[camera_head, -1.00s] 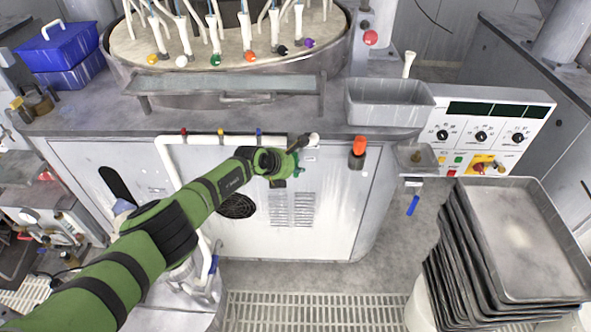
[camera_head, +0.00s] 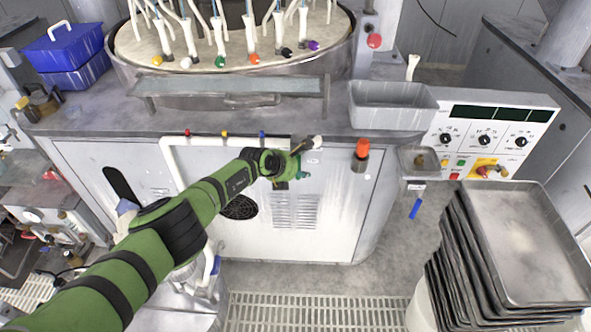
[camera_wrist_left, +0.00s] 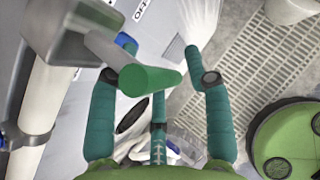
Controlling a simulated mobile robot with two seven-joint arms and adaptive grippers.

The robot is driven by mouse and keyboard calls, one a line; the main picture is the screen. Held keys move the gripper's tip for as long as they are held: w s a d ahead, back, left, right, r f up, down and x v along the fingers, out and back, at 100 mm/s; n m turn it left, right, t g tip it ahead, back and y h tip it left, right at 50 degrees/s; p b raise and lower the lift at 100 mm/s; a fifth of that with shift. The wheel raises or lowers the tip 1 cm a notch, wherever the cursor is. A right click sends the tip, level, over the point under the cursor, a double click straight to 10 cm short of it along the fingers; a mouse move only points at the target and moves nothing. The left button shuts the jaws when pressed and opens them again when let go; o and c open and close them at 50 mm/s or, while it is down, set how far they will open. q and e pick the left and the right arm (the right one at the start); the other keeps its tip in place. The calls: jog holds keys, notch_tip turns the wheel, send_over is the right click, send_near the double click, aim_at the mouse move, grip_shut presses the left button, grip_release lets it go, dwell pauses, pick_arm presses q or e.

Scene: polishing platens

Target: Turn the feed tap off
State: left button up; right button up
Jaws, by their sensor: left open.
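My left gripper (camera_head: 300,163) is at the right end of this pipe, in front of the panel. In the left wrist view a grey lever with a green end (camera_wrist_left: 150,80) projects from a grey block (camera_wrist_left: 75,30) beside a white pipe (camera_wrist_left: 40,110). The open teal fingers of the left gripper (camera_wrist_left: 158,60) lie on either side of the green end. Contact cannot be told. My right gripper is not in view.
An orange-capped bottle (camera_head: 362,150) hangs on the cabinet front just right of the gripper. The floor grating below is clear.

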pick_arm(q)
jog(key=shift+r, duration=0.15)
jog(key=shift+s+a+r, duration=0.1)
jog(key=s+a, duration=0.7)
jog(key=s, duration=0.3)
jog(key=shift+s+r, duration=0.15)
jog(key=shift+s, duration=0.15)
dwell(0.5)
